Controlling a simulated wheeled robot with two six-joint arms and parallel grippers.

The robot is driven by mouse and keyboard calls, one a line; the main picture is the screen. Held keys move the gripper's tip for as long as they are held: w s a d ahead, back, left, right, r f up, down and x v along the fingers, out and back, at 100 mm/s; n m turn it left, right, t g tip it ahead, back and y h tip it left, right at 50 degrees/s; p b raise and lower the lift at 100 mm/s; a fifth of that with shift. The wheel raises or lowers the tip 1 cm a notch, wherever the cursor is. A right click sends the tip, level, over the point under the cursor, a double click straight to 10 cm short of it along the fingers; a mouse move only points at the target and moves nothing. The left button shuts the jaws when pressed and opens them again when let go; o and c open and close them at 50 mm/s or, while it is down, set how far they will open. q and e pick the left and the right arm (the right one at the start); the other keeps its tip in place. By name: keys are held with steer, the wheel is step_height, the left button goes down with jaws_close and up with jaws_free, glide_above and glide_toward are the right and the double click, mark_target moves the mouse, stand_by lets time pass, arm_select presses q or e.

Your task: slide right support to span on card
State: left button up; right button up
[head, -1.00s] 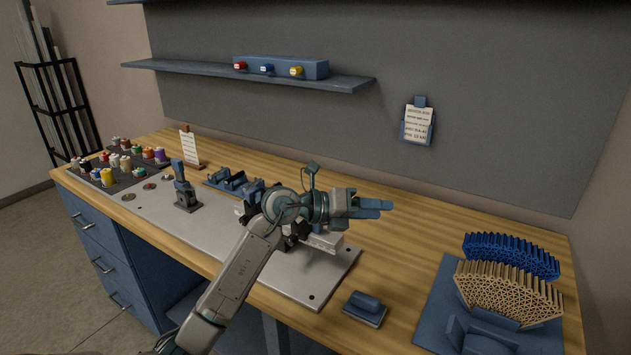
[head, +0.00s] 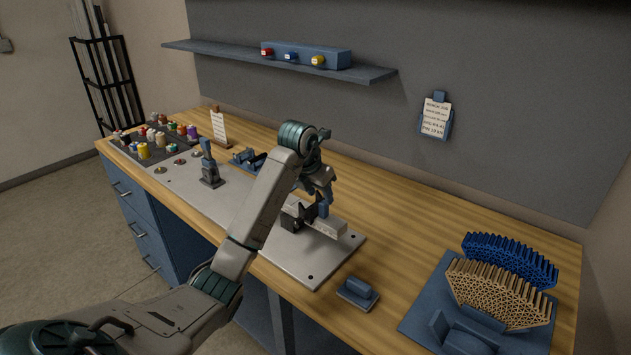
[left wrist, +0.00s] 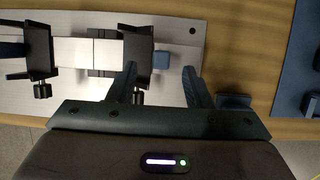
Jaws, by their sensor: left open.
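The right support, a black clamp (left wrist: 138,50) with a knob below, sits on the pale rail (left wrist: 75,50). In the head view the rail's end (head: 325,229) shows. A small blue block (left wrist: 161,53) is beside the support. The other black support (left wrist: 40,52) is further left. My left gripper (left wrist: 162,85) is open, its fingers spread below the block, one overlapping the support's edge. In the head view this gripper (head: 322,205) points down at the right support; contact cannot be told. A card (head: 434,118) hangs on the wall and another (head: 219,126) stands on the bench; their text is unreadable.
The metal plate (head: 312,268) carries the rail. A blue block on a base (head: 358,292) lies near the front edge. Blue and tan lattice pieces (head: 500,290) stand in a tray at right. Paint pots (head: 150,140) are at far left.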

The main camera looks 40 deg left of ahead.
mark_target(324, 202)
arm_select(q)
steer(key=shift+p+x, duration=0.65)
steer(key=shift+x, duration=2)
jaws_close()
